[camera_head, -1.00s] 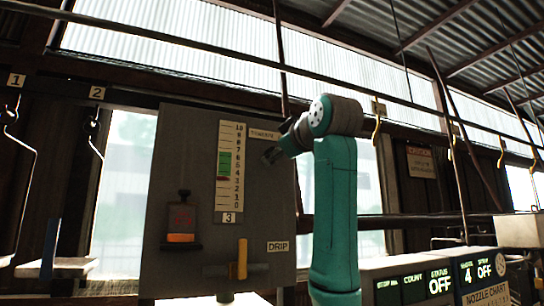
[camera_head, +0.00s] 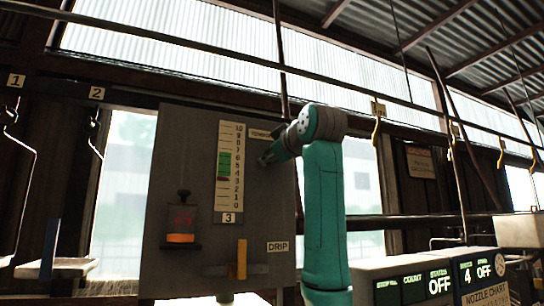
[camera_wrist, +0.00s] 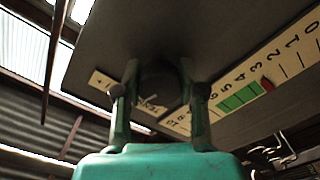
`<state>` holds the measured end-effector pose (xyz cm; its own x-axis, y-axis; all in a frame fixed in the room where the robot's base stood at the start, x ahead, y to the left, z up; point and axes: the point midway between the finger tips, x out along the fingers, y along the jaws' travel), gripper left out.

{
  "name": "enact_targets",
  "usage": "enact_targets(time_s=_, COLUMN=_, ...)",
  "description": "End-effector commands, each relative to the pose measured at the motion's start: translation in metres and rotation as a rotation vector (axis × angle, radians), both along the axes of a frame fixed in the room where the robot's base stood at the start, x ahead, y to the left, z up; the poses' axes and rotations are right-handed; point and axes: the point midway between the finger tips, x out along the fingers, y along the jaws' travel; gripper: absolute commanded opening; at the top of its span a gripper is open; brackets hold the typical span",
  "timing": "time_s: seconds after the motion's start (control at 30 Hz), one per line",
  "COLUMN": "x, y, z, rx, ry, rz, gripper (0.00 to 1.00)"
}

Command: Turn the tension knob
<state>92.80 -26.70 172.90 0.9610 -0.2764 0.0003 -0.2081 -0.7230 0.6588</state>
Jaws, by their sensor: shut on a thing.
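The grey panel (camera_head: 200,130) carries a numbered scale (camera_head: 238,170) with a green band (camera_head: 224,164) and a small red marker (camera_head: 223,179) just below the band, near 3. A TENSION label (camera_head: 259,134) is partly hidden by my arm. My gripper (camera_head: 266,158) is at the panel's right side, below that label. In the wrist view the dark round tension knob (camera_wrist: 158,84) sits between the two fingers of my gripper (camera_wrist: 160,80), which are shut on it. The knob is hidden in the head view. The red marker also shows in the wrist view (camera_wrist: 267,84).
A lamp-like unit with an orange glow (camera_head: 181,238) is on the panel's lower left. A yellow DRIP lever (camera_head: 242,258) is at the lower middle. Control boxes with lit displays (camera_head: 420,285) stand at the lower right. Hanger hooks (camera_head: 376,130) hang from the rail.

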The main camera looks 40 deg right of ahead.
Motion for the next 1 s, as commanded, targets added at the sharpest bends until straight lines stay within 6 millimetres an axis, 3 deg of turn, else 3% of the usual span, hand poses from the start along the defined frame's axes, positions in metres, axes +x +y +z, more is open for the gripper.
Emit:
enact_targets(time_s=0.37, x=0.0003, y=0.0002, z=-0.0005, rx=0.091, ry=-0.025, rz=0.001, gripper=0.05)
enact_targets(time_s=1.0, x=0.0005, y=0.0007, z=-0.0009, rx=0.574, ry=-0.164, rz=0.000, gripper=0.05)
